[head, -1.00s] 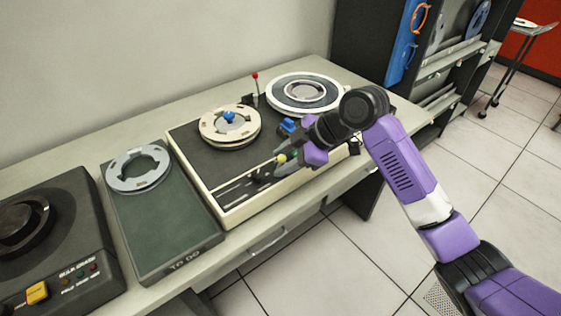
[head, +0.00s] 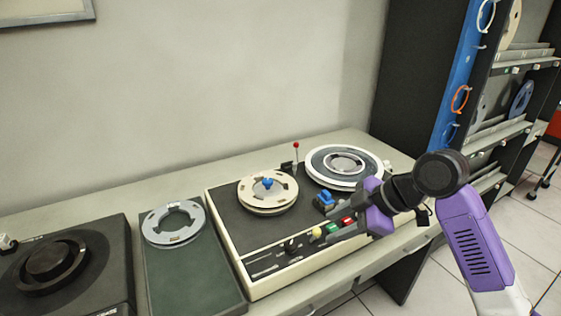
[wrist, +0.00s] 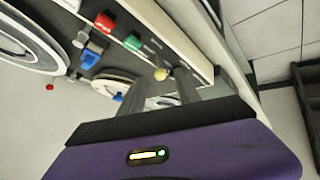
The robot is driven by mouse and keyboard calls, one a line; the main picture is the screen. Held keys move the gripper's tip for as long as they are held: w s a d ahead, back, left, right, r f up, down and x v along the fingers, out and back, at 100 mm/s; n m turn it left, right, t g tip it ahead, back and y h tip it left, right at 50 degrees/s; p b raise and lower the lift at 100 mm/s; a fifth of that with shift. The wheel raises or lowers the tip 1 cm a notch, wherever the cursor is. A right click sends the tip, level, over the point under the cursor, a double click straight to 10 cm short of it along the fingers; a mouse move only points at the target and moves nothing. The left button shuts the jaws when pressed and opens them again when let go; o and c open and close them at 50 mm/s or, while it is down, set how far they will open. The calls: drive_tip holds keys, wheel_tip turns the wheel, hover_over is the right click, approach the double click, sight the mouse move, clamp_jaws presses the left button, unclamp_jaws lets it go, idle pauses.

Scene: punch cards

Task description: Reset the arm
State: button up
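My arm reaches in from the right in the head view. My gripper (head: 338,232) is above the front right part of the cream-edged tape deck (head: 262,292), close to its row of buttons. In the wrist view my two grey fingers (wrist: 158,92) stand apart with a gap between them and nothing held. A yellow knob (head: 317,232), a green button (head: 332,227) and a red button (head: 347,221) show beside the fingers. I cannot tell whether the fingers touch the deck.
The deck carries a cream reel (head: 268,203), a white-rimmed reel (head: 343,182), a blue switch (head: 324,200) and a red-tipped lever (head: 296,147). A grey ring (head: 174,238) lies on a dark green mat (head: 190,275). A black machine (head: 100,255) stands left; a shelf rack (head: 500,130) stands right.

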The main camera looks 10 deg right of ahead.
drive_tip(key=w+r+m+t, duration=0.7)
drive_tip(key=r+m+t, duration=0.1)
drive_tip(key=r+t, duration=0.15)
drive_tip(key=s+a+f+m+h, duration=0.1)
drive_tip(key=s+f, duration=0.4)
drive_tip(key=s, duration=1.1)
drive_tip(key=s+a+f+m+h, duration=0.1)
drive_tip(key=s+f, duration=0.5)
drive_tip(key=s, duration=0.9)
drive_tip(key=s+a+f+m+h, duration=0.2)
drive_tip(key=s+f, duration=0.4)
drive_tip(key=s, duration=1)
drive_tip(key=m+h, duration=0.1)
drive_tip(key=m, duration=0.1)
drive_tip(key=shift+s+m+h, duration=0.3)
drive_tip(key=shift+s+m, duration=0.05)
drive_tip(key=shift+m, duration=0.05)
